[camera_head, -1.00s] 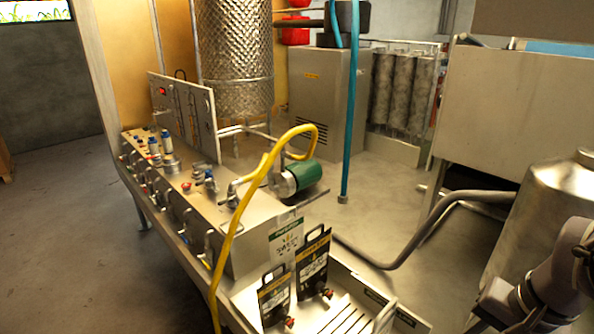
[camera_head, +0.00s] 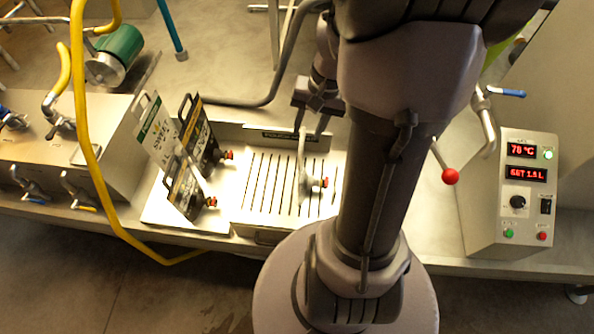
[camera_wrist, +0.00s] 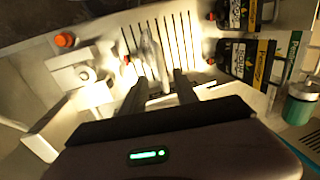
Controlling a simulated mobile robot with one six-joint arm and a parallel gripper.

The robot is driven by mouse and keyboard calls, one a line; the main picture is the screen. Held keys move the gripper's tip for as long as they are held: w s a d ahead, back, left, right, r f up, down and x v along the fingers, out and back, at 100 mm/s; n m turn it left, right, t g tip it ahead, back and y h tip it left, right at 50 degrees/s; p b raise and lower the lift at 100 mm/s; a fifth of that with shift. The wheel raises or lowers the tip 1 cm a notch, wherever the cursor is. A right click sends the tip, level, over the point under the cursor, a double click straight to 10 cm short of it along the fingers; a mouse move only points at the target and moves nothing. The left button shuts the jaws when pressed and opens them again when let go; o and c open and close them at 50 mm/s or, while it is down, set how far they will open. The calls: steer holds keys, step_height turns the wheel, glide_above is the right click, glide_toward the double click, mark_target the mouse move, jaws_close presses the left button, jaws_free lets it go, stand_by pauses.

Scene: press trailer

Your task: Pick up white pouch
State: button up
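The white pouch (camera_head: 304,172) stands upright on the slatted drip tray (camera_head: 262,195), seen nearly edge-on, with a red spout at its lower right. In the wrist view the pouch (camera_wrist: 150,52) lies just beyond the fingertips. My gripper (camera_head: 312,122) is at the far side of the pouch, its fingers apart. I cannot tell whether a finger touches the pouch.
Two black-labelled pouches (camera_head: 188,178) with red spouts stand left of the tray. A yellow hose (camera_head: 82,120) and green motor (camera_head: 116,48) are farther left. A control box (camera_head: 516,195) and a red-knobbed lever (camera_head: 449,176) are at right.

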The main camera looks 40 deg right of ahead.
mark_target(302, 139)
steer(key=f, duration=0.2)
steer(key=w+f+b, duration=0.1)
steer(key=a+f, duration=0.1)
steer(key=f, duration=0.1)
steer(key=shift+w+f, duration=0.15)
steer(key=shift+f, duration=0.2)
steer(key=shift+c, duration=0.3)
jaws_close()
stand_by(0.7)
